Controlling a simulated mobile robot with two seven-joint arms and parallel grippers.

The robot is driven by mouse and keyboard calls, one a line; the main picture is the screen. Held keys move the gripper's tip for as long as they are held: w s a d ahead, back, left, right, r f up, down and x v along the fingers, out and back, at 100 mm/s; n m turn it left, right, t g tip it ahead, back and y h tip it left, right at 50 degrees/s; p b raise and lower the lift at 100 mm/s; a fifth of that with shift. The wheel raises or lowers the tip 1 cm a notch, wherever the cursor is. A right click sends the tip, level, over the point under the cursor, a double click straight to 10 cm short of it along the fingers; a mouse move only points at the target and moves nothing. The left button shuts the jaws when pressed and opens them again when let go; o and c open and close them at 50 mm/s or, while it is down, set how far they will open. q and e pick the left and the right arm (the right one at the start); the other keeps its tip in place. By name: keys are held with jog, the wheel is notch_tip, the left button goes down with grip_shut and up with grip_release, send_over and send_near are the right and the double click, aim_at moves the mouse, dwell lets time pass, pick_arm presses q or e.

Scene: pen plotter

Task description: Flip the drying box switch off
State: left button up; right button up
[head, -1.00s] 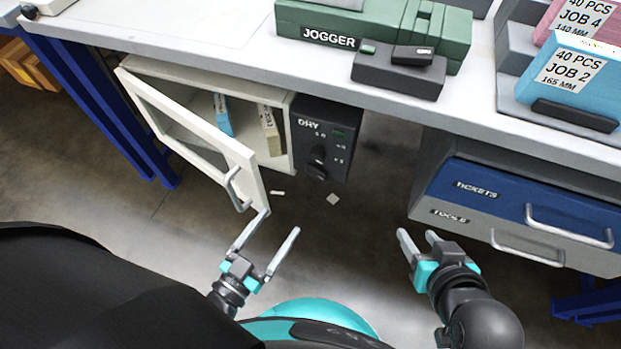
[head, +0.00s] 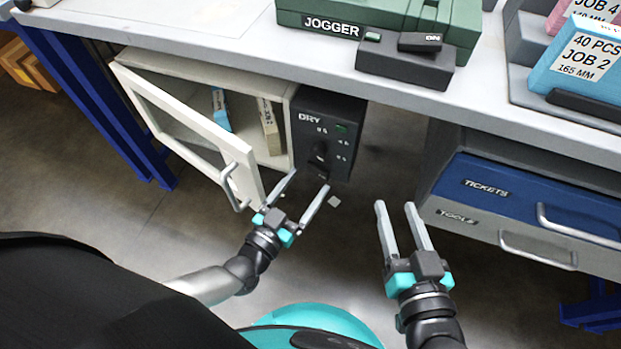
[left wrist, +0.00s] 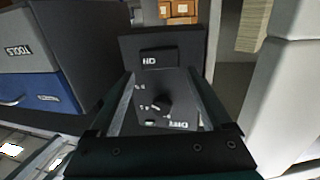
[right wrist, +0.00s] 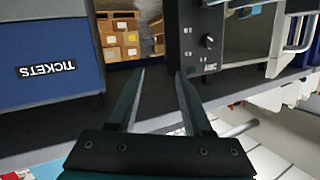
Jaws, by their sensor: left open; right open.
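The drying box (head: 200,68) is a cream cabinet under the bench, with its glazed door (head: 190,130) swung open. Its dark control panel (head: 309,103), marked DRY, has a knob (head: 320,152) and a green lamp (head: 341,128). In the left wrist view the panel is upside down, with a dark switch block (left wrist: 158,60) marked ON beyond the knob (left wrist: 162,103). My left gripper (head: 308,180) is open and empty just in front of the panel's lower part; contact cannot be told. My right gripper (head: 394,204) is open and empty, right of the panel.
The open door's handle (head: 229,185) is close to my left gripper. A drawer unit (head: 505,195), marked TICKETS and TOOLS, hangs at the right. The bench top (head: 215,45) is above, with the green jogger (head: 385,12) on it. The space between panel and drawers is open.

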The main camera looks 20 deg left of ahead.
aim_at(318, 172)
pick_arm(q)
jog(key=shift+b+x, duration=0.35)
jog(key=shift+x, duration=0.95)
pick_arm(e)
jog(key=shift+s+a+r+t+y, duration=0.35)
jog(key=shift+s+r+t, duration=0.15)
jog(key=shift+t, duration=0.3)
